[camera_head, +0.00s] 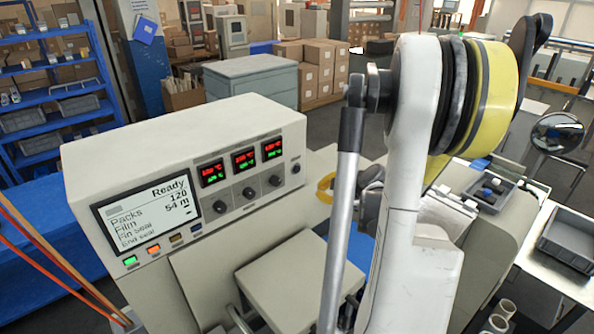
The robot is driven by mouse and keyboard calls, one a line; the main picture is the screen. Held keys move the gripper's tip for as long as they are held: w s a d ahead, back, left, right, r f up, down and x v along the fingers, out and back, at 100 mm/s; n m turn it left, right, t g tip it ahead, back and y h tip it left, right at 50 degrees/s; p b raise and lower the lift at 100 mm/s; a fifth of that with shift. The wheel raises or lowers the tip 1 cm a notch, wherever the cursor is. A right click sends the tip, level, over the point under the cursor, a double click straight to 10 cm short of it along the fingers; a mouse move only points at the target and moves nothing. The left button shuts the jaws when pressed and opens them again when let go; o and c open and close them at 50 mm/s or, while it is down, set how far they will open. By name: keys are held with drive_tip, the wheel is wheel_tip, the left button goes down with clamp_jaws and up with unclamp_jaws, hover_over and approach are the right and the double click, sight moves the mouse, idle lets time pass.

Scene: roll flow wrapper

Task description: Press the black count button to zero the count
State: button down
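The pale control box (180,140) of the wrapper stands at the left middle. Its screen (147,211) reads "Ready", with Packs 120 and Film 54 m. Below the screen sit a green button (130,261), an orange button (154,249), a dark yellowish button (176,239) and a dark blue button (196,229). Three dark round knobs (249,193) lie under the red and green displays (245,160). A small dark round control (296,168) sits at the panel's right end. I cannot read which control is the count button. No gripper fingers are visible.
A white upright (415,150) with a silver rod (340,230) and a yellow roll (490,95) fills the right middle, right of the panel. Grey trays (568,240) lie at right. Blue shelves (60,90) and cartons (320,70) stand behind. The space before the panel looks clear.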

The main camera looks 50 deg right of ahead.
approach(296, 177)
wheel_tip(296, 177, down, 4)
drive_tip(key=w, duration=0.2)
drive_tip(key=shift+w+d, duration=0.6)
drive_tip(key=shift+w, duration=0.15)
idle(0.8)
drive_tip(key=shift+w, duration=0.4)
drive_tip(key=shift+w+d+b, duration=0.1)
drive_tip(key=shift+w+b, duration=0.2)
drive_tip(key=shift+w, duration=0.15)
idle(0.8)
drive_tip(key=shift+s, duration=0.15)
drive_tip(key=shift+s+b, duration=0.3)
drive_tip(key=shift+s, duration=0.45)
